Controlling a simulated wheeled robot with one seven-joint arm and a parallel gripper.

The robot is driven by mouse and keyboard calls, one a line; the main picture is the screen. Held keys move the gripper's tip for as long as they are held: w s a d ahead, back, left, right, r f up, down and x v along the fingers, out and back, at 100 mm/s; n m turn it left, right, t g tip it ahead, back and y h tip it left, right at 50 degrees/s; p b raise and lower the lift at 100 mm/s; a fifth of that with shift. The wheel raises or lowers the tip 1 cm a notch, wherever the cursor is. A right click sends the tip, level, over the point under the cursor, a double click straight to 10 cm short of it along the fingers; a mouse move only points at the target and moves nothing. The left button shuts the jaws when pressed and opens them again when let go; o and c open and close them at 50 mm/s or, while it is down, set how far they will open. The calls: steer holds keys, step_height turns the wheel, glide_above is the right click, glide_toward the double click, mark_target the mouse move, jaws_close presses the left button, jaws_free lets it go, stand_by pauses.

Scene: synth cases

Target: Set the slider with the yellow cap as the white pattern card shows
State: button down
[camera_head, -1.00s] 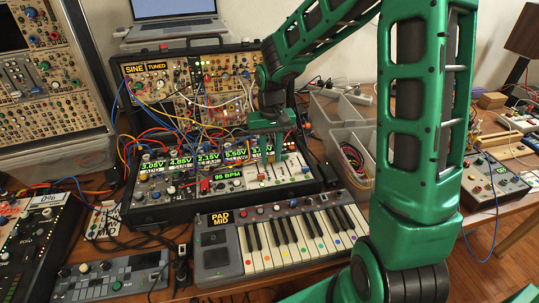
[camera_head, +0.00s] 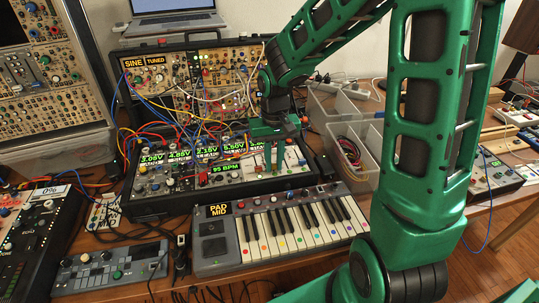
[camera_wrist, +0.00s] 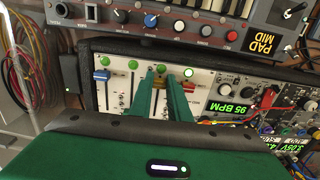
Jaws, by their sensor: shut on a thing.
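The slider with the yellow cap (camera_wrist: 160,83) is on a pale mixer panel (camera_wrist: 115,98), between my gripper's fingers in the wrist view. My gripper (camera_wrist: 162,78) is shut on this cap, with one green finger on each side. In the head view my gripper (camera_head: 274,166) points down at the slider panel (camera_head: 292,160) at the right end of the synth case. The fingers hide part of the slot. I cannot make out the white pattern card for certain; a small white panel with dark marks (camera_head: 104,213) lies left of the case.
A keyboard (camera_head: 285,232) stands close in front of the case. Patch cables (camera_head: 185,125) crowd the left side. A clear bin (camera_head: 350,150) stands at right.

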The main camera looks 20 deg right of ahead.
mark_target(274, 172)
steer(key=shift+s+a, duration=0.1)
steer(key=shift+s, duration=0.1)
steer(key=c, duration=1.9)
jaws_free()
steer(key=shift+s, duration=0.1)
step_height(274, 172, up, 11)
steer(key=shift+f, duration=0.15)
